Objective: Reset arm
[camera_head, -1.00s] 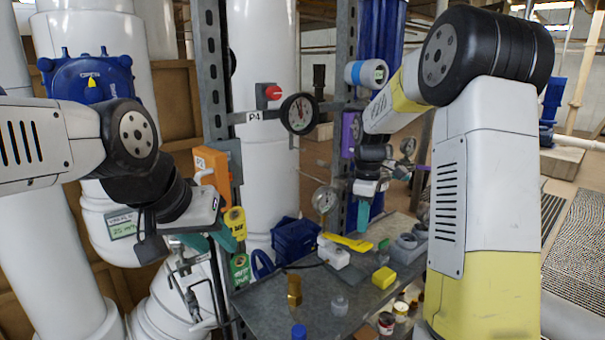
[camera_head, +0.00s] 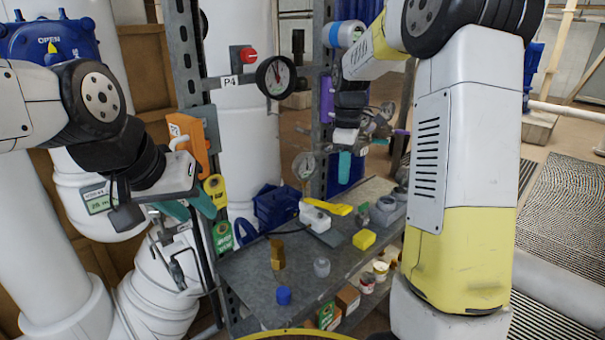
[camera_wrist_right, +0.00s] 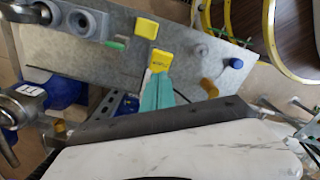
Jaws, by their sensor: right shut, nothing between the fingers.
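My left gripper (camera_head: 188,208) has teal fingers and hangs at the left, in front of the white pipes and beside the metal post. Nothing is visible in it, and the gap between its fingers is unclear. My right gripper (camera_head: 345,162) is above the far part of the grey table (camera_head: 235,270), near the right-hand post. In the right wrist view its teal fingers (camera_wrist_right: 157,90) are together and empty. Their tips overlap a yellow-ended item (camera_wrist_right: 161,60) on the table in the picture; the height between them is unclear.
A gauge (camera_head: 276,77) and orange box (camera_head: 188,145) are on the frame. A yellow hoop (camera_head: 295,334) shows at the bottom edge.

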